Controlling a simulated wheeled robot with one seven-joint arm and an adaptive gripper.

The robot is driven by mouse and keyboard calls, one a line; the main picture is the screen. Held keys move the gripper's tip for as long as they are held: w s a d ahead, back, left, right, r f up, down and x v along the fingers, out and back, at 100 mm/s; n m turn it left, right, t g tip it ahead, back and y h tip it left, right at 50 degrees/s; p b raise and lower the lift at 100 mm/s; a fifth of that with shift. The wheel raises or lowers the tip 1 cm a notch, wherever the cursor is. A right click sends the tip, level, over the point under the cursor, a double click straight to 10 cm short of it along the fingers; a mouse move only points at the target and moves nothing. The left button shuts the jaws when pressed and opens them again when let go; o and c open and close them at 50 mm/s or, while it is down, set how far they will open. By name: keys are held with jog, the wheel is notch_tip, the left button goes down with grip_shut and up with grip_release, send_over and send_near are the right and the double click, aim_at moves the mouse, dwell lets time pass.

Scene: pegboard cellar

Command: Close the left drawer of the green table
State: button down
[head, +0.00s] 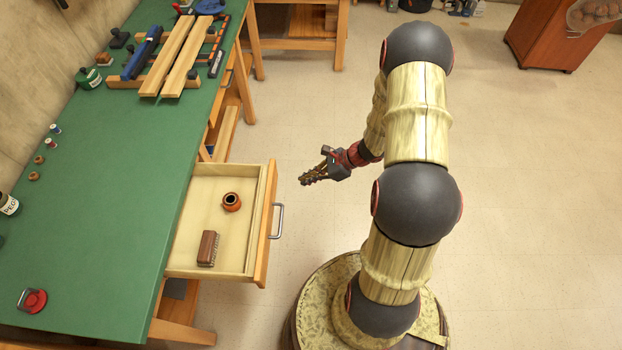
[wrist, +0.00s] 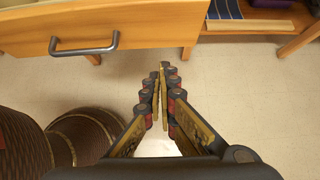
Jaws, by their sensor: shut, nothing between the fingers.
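The green table (head: 110,215) runs along the left side of the head view. Its pale wooden drawer (head: 190,215) is pulled out to the right and holds a small orange-brown pot (head: 231,202) and a brown brush (head: 208,248). The drawer's grey bar handle (head: 277,221) faces the open floor. My gripper (head: 304,181) is shut and empty, to the right of the drawer front and apart from it. In the wrist view my gripper (wrist: 160,75) points past the drawer front (wrist: 110,35), whose handle (wrist: 85,45) shows at upper left.
Planks (head: 182,55), clamps and small bottles lie on the tabletop. A second wooden table (head: 300,40) and a reddish-brown cabinet (head: 560,30) stand at the back.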

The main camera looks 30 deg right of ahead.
jog(key=w+a+f+b, duration=0.2)
jog(key=w+a+f, duration=0.2)
jog(key=a, duration=0.2)
jog(key=shift+w+a, duration=0.2)
jog(key=shift+w, duration=0.1)
jog(key=shift+r, duration=0.1)
jog(key=b, duration=0.4)
send_near(203, 187)
jog(key=w+a+f, duration=0.1)
jog(key=w+a, duration=0.1)
jog(key=a, duration=0.1)
jog(key=w+a+f, duration=0.1)
jog(key=a, duration=0.1)
jog(key=shift+w+f, duration=0.1)
jog(key=shift+f, duration=0.2)
jog(key=shift+w+a+r, duration=0.1)
jog(key=shift+w+a, duration=0.15)
jog(key=shift+a, duration=0.1)
